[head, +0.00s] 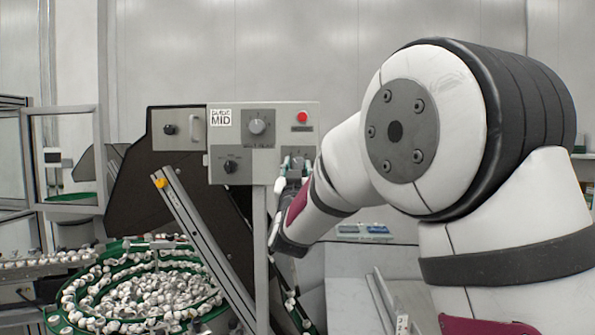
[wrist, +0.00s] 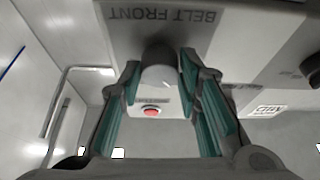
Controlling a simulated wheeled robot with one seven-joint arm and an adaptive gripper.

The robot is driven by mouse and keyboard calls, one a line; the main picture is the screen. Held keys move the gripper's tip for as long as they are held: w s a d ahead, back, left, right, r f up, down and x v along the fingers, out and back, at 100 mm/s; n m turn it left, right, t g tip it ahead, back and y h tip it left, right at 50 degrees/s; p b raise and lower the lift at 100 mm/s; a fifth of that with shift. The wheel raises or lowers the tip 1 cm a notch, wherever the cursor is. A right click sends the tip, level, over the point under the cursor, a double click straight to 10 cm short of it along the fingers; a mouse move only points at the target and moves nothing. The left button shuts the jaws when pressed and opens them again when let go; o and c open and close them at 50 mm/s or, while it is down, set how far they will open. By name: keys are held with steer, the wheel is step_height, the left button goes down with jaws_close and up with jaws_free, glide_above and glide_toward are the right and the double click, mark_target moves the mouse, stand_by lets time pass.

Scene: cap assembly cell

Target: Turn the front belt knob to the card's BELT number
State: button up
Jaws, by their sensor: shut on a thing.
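The front belt knob (wrist: 159,76) shows in the wrist view between my fingers, next to the upside-down BELT FRONT label (wrist: 162,15). My gripper (wrist: 160,88) is shut on the knob, with teal finger pads on both sides of it. The knob's pointer and scale numbers cannot be read. In the head view my gripper (head: 292,170) is at the lower right of the grey control box (head: 275,146), and it hides the knob there. A white card (head: 221,118) on the box reads MID; its smaller line is too blurred to read.
A green bowl feeder (head: 72,296) full of white caps stands at the lower left. A slanted metal rail (head: 207,246) rises in front of the box.

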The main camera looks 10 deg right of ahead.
steer(key=m+h, duration=0.1)
steer(key=m, duration=0.2)
steer(key=m+g+h+b, duration=0.1)
steer(key=m, duration=0.2)
steer(key=shift+w+a+h, duration=0.15)
steer(key=shift+a+h, duration=0.05)
steer(key=shift+h, duration=0.2)
steer(key=m+g+h, duration=0.1)
steer(key=m, duration=0.1)
steer(key=m+g+h+b, duration=0.1)
steer(key=m, duration=0.2)
steer(key=shift+a+r, duration=0.1)
steer(key=m+g, duration=0.1)
steer(key=m, duration=0.1)
steer(key=m+g+h, duration=0.1)
steer(key=m, duration=0.1)
steer(key=shift+a+r+m+b, duration=0.1)
steer(key=shift+m+b, duration=0.2)
steer(key=shift+b, duration=0.05)
steer(key=shift+r+m+g, duration=0.1)
steer(key=shift+m+g, duration=0.7)
steer(key=shift+m, duration=1.2)
steer(key=o, duration=1.1)
steer(key=shift+o, duration=0.2)
steer(key=shift+a, duration=0.1)
